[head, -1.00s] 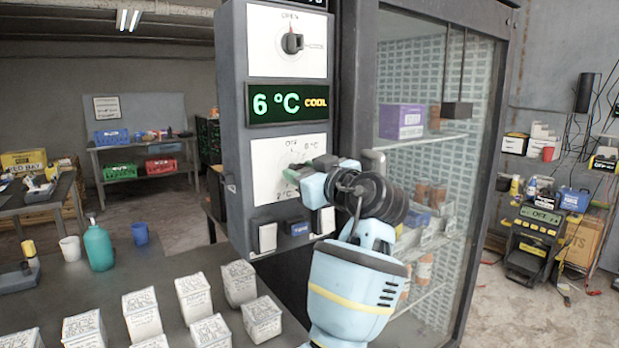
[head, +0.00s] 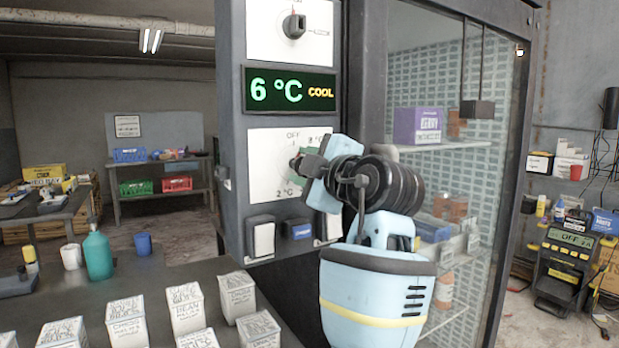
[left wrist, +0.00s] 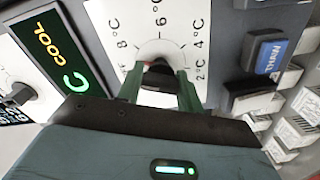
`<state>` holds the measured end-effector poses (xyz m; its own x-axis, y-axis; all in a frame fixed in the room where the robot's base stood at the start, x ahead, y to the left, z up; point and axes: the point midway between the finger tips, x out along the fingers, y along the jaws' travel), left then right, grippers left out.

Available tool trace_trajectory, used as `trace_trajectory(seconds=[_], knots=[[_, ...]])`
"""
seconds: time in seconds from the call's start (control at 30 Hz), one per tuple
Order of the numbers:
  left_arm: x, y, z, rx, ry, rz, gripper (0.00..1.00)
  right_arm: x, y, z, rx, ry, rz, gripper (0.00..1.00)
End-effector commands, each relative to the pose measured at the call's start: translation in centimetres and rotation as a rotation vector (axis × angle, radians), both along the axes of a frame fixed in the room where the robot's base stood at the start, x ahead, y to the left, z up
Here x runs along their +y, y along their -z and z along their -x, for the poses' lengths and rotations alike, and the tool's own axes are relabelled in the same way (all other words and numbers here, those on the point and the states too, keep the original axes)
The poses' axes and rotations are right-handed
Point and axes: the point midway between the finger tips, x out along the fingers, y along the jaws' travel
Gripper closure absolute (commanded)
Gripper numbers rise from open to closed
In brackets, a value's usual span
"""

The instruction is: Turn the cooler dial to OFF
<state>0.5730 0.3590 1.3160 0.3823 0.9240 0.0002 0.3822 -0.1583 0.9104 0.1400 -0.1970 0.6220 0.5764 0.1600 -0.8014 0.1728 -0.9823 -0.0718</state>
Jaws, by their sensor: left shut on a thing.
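The cooler dial (head: 295,163) sits on a white plate (head: 265,150) on the grey control column. OFF is printed at its top, 8 °C at upper right and 2 °C at the bottom. My left gripper (head: 301,166) is at the plate with its green fingers shut on the dial. In the left wrist view the dark dial knob (left wrist: 160,76) lies between both fingers, with 8, 6, 4 and 2 °C printed around it. The gripper body hides part of the scale, and the pointer's exact direction is unclear. The display (head: 290,94) reads 6 °C COOL. My right gripper is out of view.
An upper knob (head: 294,26) sits above the display. A blue button (head: 298,230) and white switches are below the dial plate. The glass freezer door (head: 440,180) stands close on the right. Several white boxes (head: 186,308) stand on the counter at lower left.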

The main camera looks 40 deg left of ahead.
Motion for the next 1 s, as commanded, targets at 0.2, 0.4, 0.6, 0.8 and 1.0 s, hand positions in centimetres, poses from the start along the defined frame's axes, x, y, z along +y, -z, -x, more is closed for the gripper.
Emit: trace_trajectory(seconds=[0.2,0.4,0.6,0.8,1.0], knots=[[0.0,0.3,0.0,-0.169,0.000,0.071,0.86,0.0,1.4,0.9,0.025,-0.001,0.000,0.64],[0.0,0.2,0.0,-0.290,0.000,0.121,0.86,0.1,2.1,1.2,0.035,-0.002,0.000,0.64],[0.0,0.2,0.0,-0.366,0.000,0.153,0.86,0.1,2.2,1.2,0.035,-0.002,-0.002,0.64],[0.0,0.1,0.0,-0.403,0.000,0.168,0.86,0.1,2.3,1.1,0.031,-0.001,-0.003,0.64],[0.0,0.1,0.0,-0.410,0.000,0.171,0.86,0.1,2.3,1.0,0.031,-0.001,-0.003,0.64]])
